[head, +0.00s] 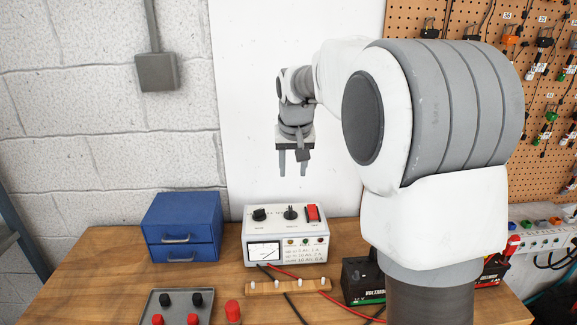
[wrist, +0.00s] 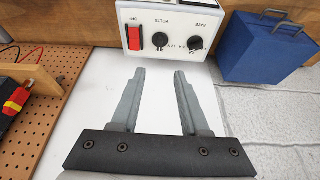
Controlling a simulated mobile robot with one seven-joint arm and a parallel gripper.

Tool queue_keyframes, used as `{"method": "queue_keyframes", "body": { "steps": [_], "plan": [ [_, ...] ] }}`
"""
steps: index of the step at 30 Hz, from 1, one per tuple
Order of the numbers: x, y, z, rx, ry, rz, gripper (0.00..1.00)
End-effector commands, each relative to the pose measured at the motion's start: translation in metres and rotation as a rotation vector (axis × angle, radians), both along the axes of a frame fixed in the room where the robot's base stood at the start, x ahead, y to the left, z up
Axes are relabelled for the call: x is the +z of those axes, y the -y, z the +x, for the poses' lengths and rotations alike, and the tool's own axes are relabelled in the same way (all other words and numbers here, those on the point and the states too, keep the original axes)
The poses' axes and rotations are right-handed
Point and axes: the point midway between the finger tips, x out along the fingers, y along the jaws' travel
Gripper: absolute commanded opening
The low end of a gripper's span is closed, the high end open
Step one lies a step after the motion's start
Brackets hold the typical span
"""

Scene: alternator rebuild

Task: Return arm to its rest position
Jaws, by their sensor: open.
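My gripper (head: 292,161) is raised in the air above the wooden workbench (head: 97,262), pointing down, in front of the white wall panel. In the head view it hangs above the back of the white test unit. In the wrist view the two fingers of my gripper (wrist: 161,75) stand apart with nothing between them. The test unit (head: 286,232), with knobs, a red switch and a meter, stands on the bench below. It also shows at the top of the wrist view (wrist: 176,13).
A blue two-drawer box (head: 181,226) stands left of the test unit. A grey tray (head: 177,296) with red and black knobs lies in front. A black battery (head: 362,279) is partly hidden behind my arm. A pegboard (head: 541,100) with hanging leads is at right.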

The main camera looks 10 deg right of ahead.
Motion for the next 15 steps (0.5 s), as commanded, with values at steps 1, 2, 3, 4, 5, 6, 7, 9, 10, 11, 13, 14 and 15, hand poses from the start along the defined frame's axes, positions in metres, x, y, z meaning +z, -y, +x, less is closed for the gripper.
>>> {"method": "queue_keyframes", "body": {
  "steps": [1, 2, 3, 4, 5, 6, 7, 9, 10, 11, 13, 14, 15],
  "plan": [
    [0.001, 0.000, -0.002, 0.001, 0.001, 0.000, 0.45],
    [0.003, 0.000, -0.004, 0.002, 0.002, 0.001, 0.45],
    [0.006, 0.000, -0.008, 0.003, 0.005, 0.001, 0.45],
    [0.008, -0.001, -0.013, 0.006, 0.006, 0.002, 0.45],
    [0.011, -0.001, -0.018, 0.008, 0.008, 0.002, 0.45],
    [0.015, -0.002, -0.027, 0.012, 0.012, 0.003, 0.45],
    [0.018, -0.002, -0.034, 0.015, 0.014, 0.003, 0.45],
    [0.026, -0.004, -0.054, 0.025, 0.020, 0.005, 0.45],
    [0.029, -0.004, -0.063, 0.029, 0.022, 0.006, 0.45],
    [0.031, -0.005, -0.071, 0.033, 0.025, 0.006, 0.45],
    [0.036, -0.006, -0.092, 0.043, 0.031, 0.007, 0.45],
    [0.037, -0.007, -0.101, 0.047, 0.033, 0.007, 0.45],
    [0.039, -0.007, -0.112, 0.053, 0.036, 0.007, 0.45]
  ]
}}
